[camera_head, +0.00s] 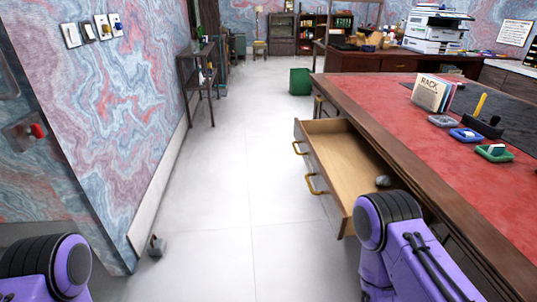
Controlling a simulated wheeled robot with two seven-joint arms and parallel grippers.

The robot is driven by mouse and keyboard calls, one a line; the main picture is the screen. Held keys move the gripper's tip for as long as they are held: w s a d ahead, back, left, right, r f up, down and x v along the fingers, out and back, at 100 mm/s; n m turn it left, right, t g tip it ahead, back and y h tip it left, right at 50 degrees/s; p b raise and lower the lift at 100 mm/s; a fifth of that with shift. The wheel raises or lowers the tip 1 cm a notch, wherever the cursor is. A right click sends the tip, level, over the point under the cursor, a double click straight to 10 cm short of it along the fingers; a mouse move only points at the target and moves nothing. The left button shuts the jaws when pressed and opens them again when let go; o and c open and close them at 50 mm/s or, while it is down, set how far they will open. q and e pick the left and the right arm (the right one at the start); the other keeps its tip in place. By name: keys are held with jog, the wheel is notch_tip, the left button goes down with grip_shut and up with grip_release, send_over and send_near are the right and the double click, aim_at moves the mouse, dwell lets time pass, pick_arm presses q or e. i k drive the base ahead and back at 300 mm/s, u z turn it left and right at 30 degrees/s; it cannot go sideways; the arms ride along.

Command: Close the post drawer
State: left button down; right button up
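The post drawer (340,158) is pulled out from the left side of the desk (400,160). It is a light wooden drawer with two brass handles on its front, one of them the nearer handle (315,184). A small dark grey rounded object (383,181) lies inside near its near end. My purple right arm is at the lower right, close to the drawer's near end and partly in front of it. My purple left arm is at the lower left. Neither gripper shows.
The desk's red leather top holds a card holder (430,92), small coloured trays (466,134) and a pen stand (484,126). A patterned wall (110,110) runs along the left. A small dark object (156,246) is at its foot. The pale floor (235,170) between is clear.

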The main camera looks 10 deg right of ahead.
aim_at(342, 166)
jog(key=z, duration=0.2)
jog(key=i, duration=0.65)
jog(key=z, duration=0.6)
